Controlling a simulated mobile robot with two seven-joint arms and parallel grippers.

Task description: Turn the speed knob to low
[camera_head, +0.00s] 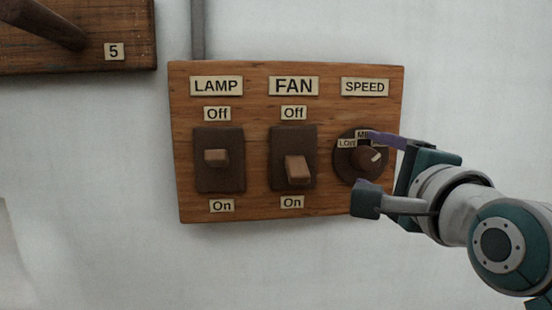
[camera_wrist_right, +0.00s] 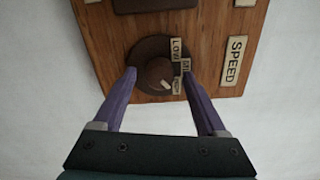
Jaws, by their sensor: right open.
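The speed knob (camera_head: 366,162) is a round brown knob on a dark disc, below the SPEED label (camera_head: 365,87) at the panel's right. Its white mark points up and right. The LOW label (camera_head: 347,143) is at the dial's upper left, the MID label (camera_head: 363,134) at the top, partly covered by a purple finger. In the wrist view, the knob (camera_wrist_right: 157,74) lies between my fingertips and its mark is beside the third label (camera_wrist_right: 176,86). My right gripper (camera_head: 368,167) is open, one finger on each side of the dial; contact cannot be told. My left gripper is out of view.
The wooden panel (camera_head: 260,213) also carries a lamp switch (camera_head: 217,157), its lever up toward Off, and a fan switch (camera_head: 298,169), its lever down toward On. A dark wooden board (camera_head: 90,62) marked 5 is at upper left. The wall below is clear.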

